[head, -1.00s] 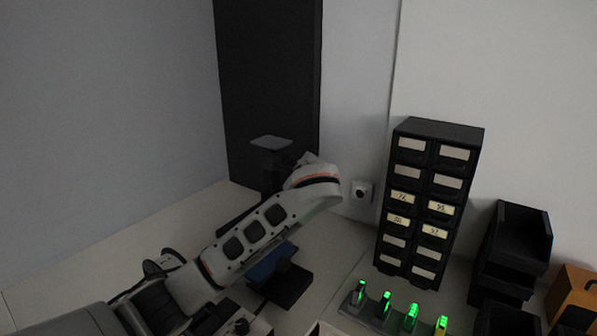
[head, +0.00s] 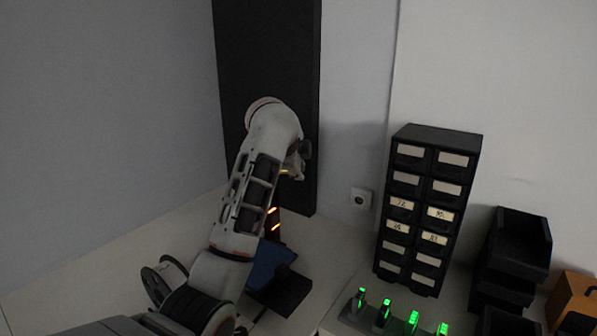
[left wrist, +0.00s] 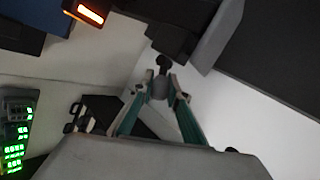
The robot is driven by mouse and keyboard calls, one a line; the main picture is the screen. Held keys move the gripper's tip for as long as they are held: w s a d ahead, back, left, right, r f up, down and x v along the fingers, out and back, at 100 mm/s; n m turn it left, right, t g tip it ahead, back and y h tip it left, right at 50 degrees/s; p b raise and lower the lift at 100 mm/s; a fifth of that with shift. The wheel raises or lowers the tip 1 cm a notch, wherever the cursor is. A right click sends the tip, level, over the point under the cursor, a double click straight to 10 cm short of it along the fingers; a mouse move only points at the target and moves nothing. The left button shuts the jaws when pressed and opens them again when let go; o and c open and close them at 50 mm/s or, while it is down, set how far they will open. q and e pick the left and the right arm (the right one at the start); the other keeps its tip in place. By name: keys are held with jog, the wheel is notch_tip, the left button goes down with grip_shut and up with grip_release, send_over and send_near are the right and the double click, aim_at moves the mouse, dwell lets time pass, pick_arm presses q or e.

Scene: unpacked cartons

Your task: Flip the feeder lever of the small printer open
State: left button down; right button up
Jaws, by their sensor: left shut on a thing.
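My left gripper shows in the left wrist view (left wrist: 160,88), its two green fingers closed in on a small grey, rounded piece. A dark round knob (left wrist: 163,62) sits just beyond the fingertips; this looks like the feeder lever, gripped at its end. Dark housing (left wrist: 172,36) with a grey side panel, probably the small printer, lies directly behind it. In the head view my left gripper (head: 297,164) is bent down beside the tall black panel, and my arm hides most of the printer. The lever's angle cannot be told. My right gripper is not in view.
Orange lights (head: 272,218) glow on a dark device below my wrist. A blue object (head: 268,264) and a black flat part (head: 284,292) lie below it. A drawer cabinet (head: 430,205), black bins (head: 515,245) and a green-lit charger row (head: 385,310) stand right.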

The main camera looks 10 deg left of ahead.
pick_arm(q)
jog(key=shift+r+h, duration=0.1)
jog(key=shift+h, duration=0.2)
dwell(0.4)
jog(key=c, duration=1.9)
grip_release()
